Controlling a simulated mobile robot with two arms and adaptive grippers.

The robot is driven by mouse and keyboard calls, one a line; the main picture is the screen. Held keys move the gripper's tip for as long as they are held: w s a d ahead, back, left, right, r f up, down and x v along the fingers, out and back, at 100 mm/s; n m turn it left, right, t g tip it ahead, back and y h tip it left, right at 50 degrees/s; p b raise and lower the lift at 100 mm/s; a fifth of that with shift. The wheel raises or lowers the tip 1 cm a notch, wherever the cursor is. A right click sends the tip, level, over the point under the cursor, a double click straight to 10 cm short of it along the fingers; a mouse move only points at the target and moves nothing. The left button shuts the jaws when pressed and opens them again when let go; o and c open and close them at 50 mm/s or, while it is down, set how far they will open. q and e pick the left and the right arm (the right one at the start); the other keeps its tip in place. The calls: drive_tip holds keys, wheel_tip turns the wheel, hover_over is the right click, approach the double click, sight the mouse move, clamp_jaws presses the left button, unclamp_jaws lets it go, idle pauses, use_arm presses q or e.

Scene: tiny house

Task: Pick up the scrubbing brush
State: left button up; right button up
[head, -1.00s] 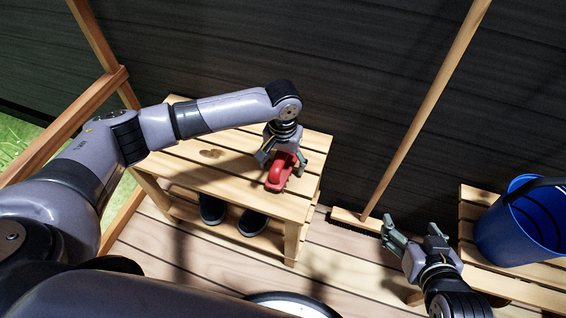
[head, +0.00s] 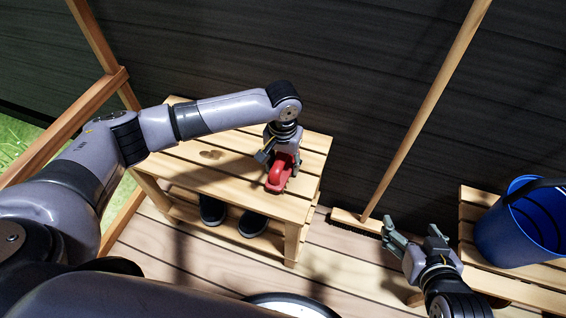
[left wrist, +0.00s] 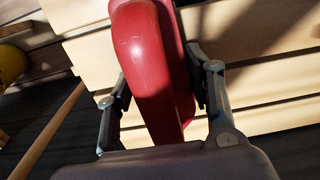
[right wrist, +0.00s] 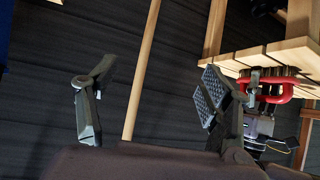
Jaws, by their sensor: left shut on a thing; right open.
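The scrubbing brush (head: 279,173) has a red handle and is at the right part of the slatted wooden bench's top. My left gripper (head: 281,160) is over it, shut on its handle. In the left wrist view the red handle (left wrist: 150,60) fills the space between the two fingers (left wrist: 162,100). In the right wrist view the red handle (right wrist: 285,93) shows beside the bench, with bristles next to it. I cannot tell whether the bristles touch the bench top. My right gripper (head: 415,240) is open and empty, to the right near a broom.
The wooden bench (head: 225,175) has dark shoes (head: 252,222) on its lower shelf. A broom (head: 420,120) leans on the dark wall. A blue bucket (head: 520,235) stands on a second slatted bench (head: 480,210) at right. A wooden railing (head: 60,125) is at left.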

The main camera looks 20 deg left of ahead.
use_arm(q)
drive_tip(key=shift+r, duration=0.2)
wheel_tip(320, 180, up, 5)
drive_tip(key=shift+r+p, duration=0.1)
drive_tip(key=shift+p, duration=0.95)
wheel_tip(320, 180, up, 5)
drive_tip(key=shift+w+f+p, duration=0.1)
drive_tip(key=shift+f+p, duration=0.1)
drive_tip(key=shift+p, duration=0.6)
use_arm(e)
drive_tip(key=s+d+f+g+h+p, duration=0.1)
drive_tip(key=s+d+g, duration=0.1)
drive_tip(key=s+g, duration=0.3)
drive_tip(key=s+d+f+g+h+p, duration=0.1)
drive_tip(key=s+d+f+g, duration=0.1)
drive_tip(key=s, duration=0.5)
use_arm(q)
wheel_tip(320, 180, up, 10)
drive_tip(key=shift+p, duration=0.3)
use_arm(e)
drive_tip(key=x, duration=0.6)
drive_tip(key=shift+a+f, duration=0.2)
drive_tip(key=shift+f, duration=0.15)
drive_tip(key=shift+s, duration=0.15)
